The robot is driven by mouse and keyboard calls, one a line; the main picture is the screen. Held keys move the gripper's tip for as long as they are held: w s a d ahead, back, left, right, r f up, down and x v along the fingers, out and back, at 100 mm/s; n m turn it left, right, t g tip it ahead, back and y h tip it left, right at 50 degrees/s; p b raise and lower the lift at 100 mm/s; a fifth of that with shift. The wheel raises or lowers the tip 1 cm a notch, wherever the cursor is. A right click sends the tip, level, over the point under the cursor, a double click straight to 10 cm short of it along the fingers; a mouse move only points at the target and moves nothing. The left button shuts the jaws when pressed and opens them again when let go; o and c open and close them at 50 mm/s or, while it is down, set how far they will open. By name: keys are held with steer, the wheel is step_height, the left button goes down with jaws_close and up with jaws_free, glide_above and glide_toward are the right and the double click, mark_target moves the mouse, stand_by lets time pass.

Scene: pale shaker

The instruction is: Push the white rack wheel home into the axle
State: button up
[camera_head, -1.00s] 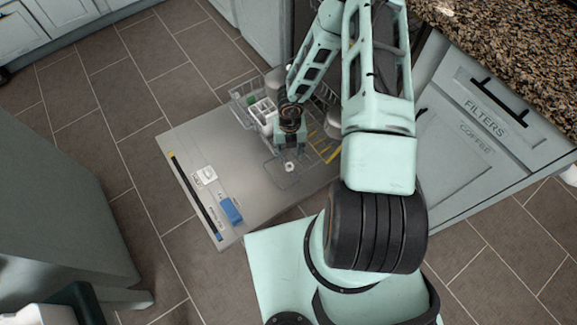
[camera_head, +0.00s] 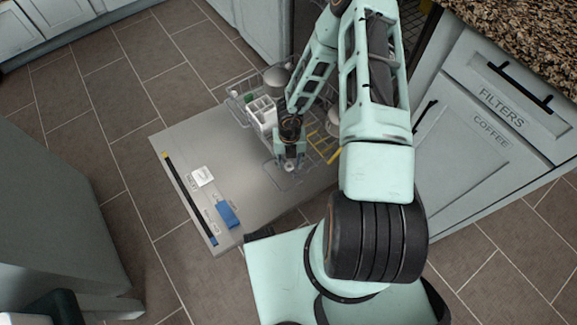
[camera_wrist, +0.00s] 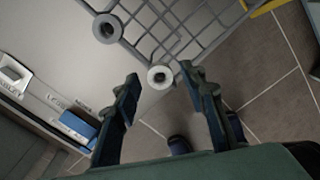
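The white rack wheel (camera_wrist: 160,77) is a small round disc with a dark centre, at the corner of the wire rack (camera_wrist: 185,30). In the head view the wheel (camera_head: 289,167) shows just below my fingertips. My gripper (camera_wrist: 162,76) is open, with one finger on each side of the wheel and a visible gap to both. The gripper (camera_head: 289,162) points down at the rack's front corner. A greyer wheel (camera_wrist: 106,28) sits on the rack's edge at upper left. The axle behind the white wheel is hidden, so I cannot tell how far on it is.
The dishwasher door (camera_head: 190,150) lies open under the rack. A white basket (camera_head: 263,112) stands in the rack. A cabinet (camera_head: 470,140) is at right; tiled floor is clear at left.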

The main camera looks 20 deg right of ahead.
jaws_close()
steer(key=shift+r+p, duration=0.75)
steer(key=shift+r, duration=0.05)
stand_by(0.4)
steer(key=shift+r+p, duration=0.8)
steer(key=shift+r, duration=0.1)
steer(key=shift+f+b, duration=1.35)
steer(key=shift+f, duration=0.25)
steer(key=shift+o, duration=0.8)
jaws_free()
